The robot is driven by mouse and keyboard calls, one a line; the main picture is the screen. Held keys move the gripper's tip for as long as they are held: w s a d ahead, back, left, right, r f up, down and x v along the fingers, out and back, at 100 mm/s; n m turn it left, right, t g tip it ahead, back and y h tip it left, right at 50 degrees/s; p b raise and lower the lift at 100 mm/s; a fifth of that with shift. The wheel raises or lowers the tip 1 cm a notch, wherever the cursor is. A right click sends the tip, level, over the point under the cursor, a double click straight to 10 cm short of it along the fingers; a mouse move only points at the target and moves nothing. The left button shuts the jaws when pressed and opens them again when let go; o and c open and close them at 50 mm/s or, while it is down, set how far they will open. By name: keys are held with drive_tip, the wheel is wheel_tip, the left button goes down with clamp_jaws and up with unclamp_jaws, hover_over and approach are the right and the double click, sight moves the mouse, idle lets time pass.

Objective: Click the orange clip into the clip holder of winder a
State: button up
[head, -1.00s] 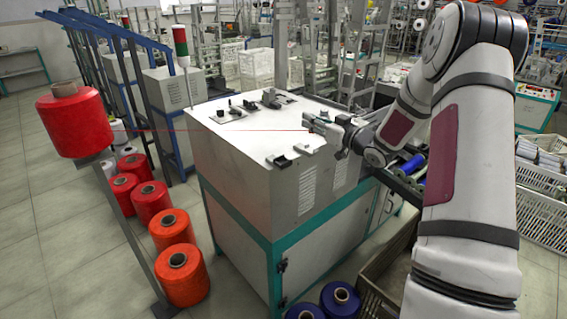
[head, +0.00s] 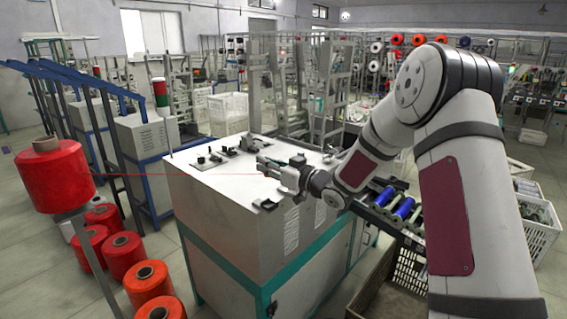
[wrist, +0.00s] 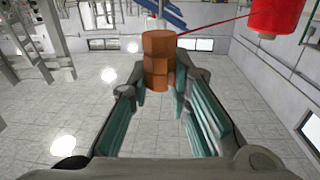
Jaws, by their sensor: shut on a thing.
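My gripper (head: 267,166) is over the white top of a winder cabinet (head: 215,180) with teal trim. In the wrist view, an orange-brown faceted block, which looks like the orange clip (wrist: 158,60), stands between the fingertips (wrist: 163,82). The gripper is shut on it. A red thread (wrist: 215,24) runs from the clip to a red yarn cone (wrist: 275,16); in the head view the thread (head: 180,174) stretches level to the red cone (head: 52,177) at the left. Small dark fixtures (head: 208,161) sit on the winder top; I cannot tell which is the clip holder.
A red and green signal light (head: 160,95) stands behind the winder. Several red and orange cones (head: 122,254) stand on the floor at left. Blue bobbins (head: 401,209) lie on a rack right of the winder. A dark fixture (head: 266,204) sits near the top's front edge.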

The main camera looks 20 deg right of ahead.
wheel_tip(320, 180, down, 7)
drive_tip(key=shift+w+d+r+b, duration=0.1)
drive_tip(key=shift+r+b, duration=0.1)
drive_tip(key=shift+b, duration=1)
drive_tip(key=shift+r, duration=0.1)
drive_tip(key=shift+f, duration=0.5)
drive_tip(key=shift+f, duration=0.65)
drive_tip(key=shift+f+b, duration=0.45)
drive_tip(key=shift+f, duration=0.25)
drive_tip(key=shift+f, duration=0.15)
